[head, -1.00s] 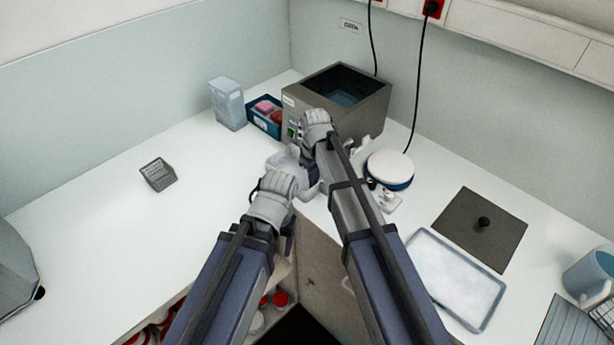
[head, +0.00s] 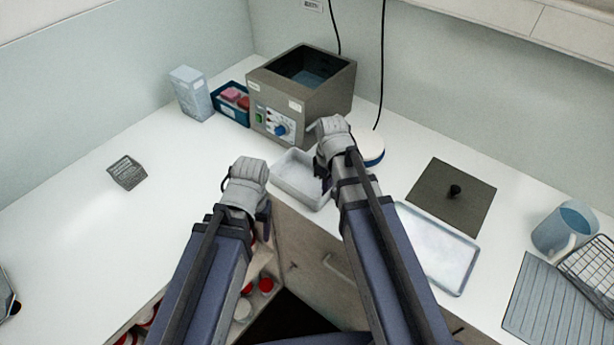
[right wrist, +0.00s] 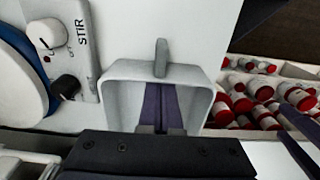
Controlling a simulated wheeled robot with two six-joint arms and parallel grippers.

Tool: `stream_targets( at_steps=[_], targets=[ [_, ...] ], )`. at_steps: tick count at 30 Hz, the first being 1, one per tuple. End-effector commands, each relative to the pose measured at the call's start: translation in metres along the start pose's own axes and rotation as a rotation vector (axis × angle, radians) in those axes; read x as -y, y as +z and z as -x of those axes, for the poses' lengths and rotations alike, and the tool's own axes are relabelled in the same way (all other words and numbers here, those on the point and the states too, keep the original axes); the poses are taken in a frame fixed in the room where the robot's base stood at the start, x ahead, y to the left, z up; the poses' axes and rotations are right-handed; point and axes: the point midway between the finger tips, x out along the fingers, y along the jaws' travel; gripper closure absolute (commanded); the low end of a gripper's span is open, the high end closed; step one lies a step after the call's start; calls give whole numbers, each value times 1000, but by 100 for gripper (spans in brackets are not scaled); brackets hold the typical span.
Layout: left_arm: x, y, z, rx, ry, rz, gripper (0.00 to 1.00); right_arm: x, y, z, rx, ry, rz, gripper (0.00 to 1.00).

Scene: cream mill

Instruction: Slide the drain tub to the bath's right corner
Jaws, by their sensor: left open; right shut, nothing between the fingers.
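The drain tub (head: 292,186) is a shallow white tub on the counter, in front of the bath's right part and near the counter's front edge. The bath (head: 318,104) is a grey box with knobs on its front. My right gripper (head: 323,178) is shut and empty at the tub's right side. In the right wrist view its shut fingers (right wrist: 162,110) show over the inside of the tub (right wrist: 204,76); contact is unclear. A grey upright tab shows at the tub's far rim. My left gripper (head: 264,212) is open, apart from the tub, to its left and nearer me.
A round-topped stirrer (head: 373,150) stands right of the tub, partly behind my right arm. A white tray (head: 440,245) and a dark lid (head: 440,203) lie further right. A blue box (head: 231,112) is left of the bath. Red-capped bottles (right wrist: 262,92) sit below the counter.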

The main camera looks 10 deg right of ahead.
Motion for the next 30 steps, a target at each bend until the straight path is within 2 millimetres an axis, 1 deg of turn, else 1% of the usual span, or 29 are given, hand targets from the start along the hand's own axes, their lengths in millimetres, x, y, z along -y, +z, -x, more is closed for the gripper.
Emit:
stream_targets(
  at_steps=[1, 5, 18, 22, 25, 30],
  targets=[
    [0, 0, 0, 0, 0, 0, 32, 2, 11, 0, 0, 0, -3, 100],
    [0, 0, 0, 0, 0, 0, 32, 1, 20, 0, 0, 0, 0, 100],
    [0, 0, 0, 0, 0, 0, 32, 0, 19, 0, 0, 0, 0, 100],
    [0, 0, 0, 0, 0, 0, 32, -2, 14, 0, 0, 0, 0, 100],
    [0, 0, 0, 0, 0, 0, 32, -3, 7, 0, 0, 0, -1, 100],
    [0, 0, 0, 0, 0, 0, 32, -7, -15, 0, 0, 0, -1, 100]
  ],
)
